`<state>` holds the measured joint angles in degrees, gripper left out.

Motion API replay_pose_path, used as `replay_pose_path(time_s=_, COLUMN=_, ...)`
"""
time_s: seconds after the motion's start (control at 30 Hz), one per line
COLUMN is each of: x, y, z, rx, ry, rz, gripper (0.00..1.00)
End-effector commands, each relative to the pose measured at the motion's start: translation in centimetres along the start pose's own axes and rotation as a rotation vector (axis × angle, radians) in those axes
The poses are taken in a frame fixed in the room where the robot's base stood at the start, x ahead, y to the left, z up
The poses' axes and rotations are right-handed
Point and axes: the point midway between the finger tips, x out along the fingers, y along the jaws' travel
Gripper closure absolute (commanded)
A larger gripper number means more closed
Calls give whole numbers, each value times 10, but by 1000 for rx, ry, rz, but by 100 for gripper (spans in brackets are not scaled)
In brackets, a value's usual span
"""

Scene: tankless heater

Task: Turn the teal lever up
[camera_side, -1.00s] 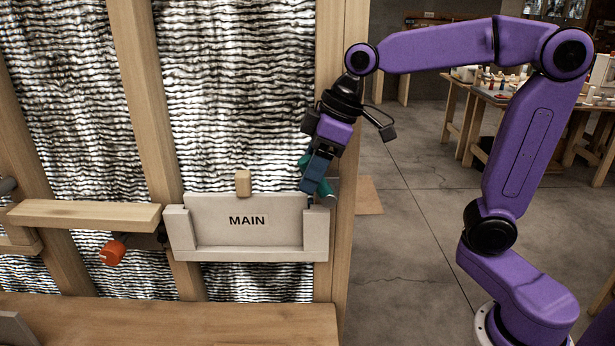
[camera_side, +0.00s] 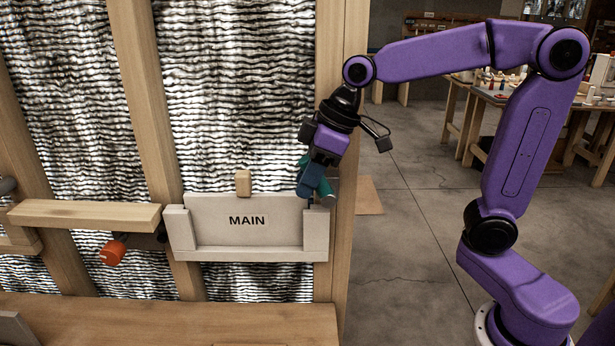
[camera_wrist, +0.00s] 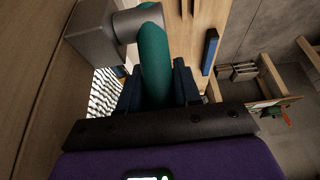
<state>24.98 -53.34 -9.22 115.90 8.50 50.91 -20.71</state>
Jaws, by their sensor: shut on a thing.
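The teal lever (camera_side: 324,187) is at the right end of the grey MAIN panel, beside the wooden post. In the wrist view the teal lever (camera_wrist: 155,60) runs from a grey fitting (camera_wrist: 95,35) down between my fingers. My gripper (camera_side: 307,193) comes down onto the lever from above, slightly tilted. Its blue fingers (camera_wrist: 158,85) are shut on the lever, one on each side. In the side view the fingers partly hide the lever and its pivot.
The grey MAIN panel (camera_side: 214,226) is left of my gripper, with a small wooden block (camera_side: 243,183) at its top. An orange handle (camera_side: 113,253) hangs farther left under a wooden ledge (camera_side: 85,215).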

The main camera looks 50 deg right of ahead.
Motion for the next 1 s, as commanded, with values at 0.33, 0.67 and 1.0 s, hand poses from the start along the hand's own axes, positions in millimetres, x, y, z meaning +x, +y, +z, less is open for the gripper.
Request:
replay_pose_path(time_s=0.33, x=-10, y=0, z=6, rx=3, ry=184, rz=2, gripper=100)
replay_pose_path(time_s=0.67, x=-17, y=0, z=12, rx=3, ry=348, rz=1, gripper=100)
replay_pose_path(time_s=1.0, x=-21, y=1, z=16, rx=2, ry=457, rz=2, gripper=100)
